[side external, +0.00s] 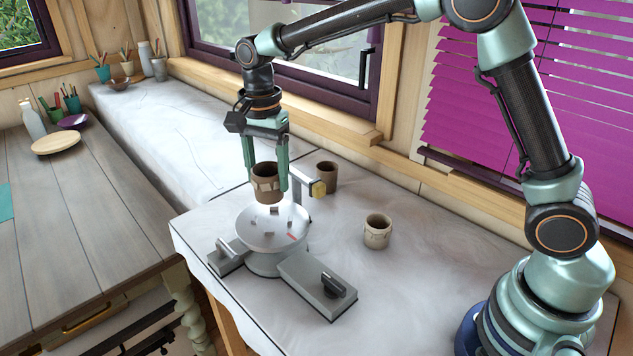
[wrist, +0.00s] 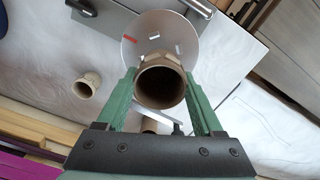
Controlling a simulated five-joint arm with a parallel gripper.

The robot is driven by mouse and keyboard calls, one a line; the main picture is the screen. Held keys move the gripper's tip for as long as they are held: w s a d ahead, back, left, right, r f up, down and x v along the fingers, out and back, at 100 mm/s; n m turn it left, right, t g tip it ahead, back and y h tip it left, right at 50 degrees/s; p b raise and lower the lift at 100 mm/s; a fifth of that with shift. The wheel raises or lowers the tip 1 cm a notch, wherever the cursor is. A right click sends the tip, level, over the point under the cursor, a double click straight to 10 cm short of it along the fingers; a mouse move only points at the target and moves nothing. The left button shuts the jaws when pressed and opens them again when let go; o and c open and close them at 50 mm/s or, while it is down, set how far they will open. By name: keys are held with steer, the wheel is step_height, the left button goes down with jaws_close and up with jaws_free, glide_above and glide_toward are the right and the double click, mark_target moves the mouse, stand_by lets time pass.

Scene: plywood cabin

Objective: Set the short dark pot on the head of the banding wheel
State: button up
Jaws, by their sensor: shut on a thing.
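My gripper (side external: 267,184) is shut on a dark brown pot (side external: 265,172), with one green finger on each side. The pot is upright with its mouth up; the wrist view looks down into it (wrist: 160,86). The banding wheel (side external: 272,238) has a round pale metal head with several small marks or blocks on it; the head also shows in the wrist view (wrist: 137,42). The held pot is over the far part of the head in the side view. I cannot tell whether its base touches the head.
Another brown pot (side external: 327,177) stands behind the wheel, near a bracket with a yellow end (side external: 318,189). A pale pot (side external: 377,232) stands to the right. A grey plate with a black knob (side external: 331,286) is in front.

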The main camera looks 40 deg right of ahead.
mark_target(270, 200)
steer(key=shift+f, duration=2.95)
steer(key=shift+f, duration=0.1)
steer(key=o, duration=1.5)
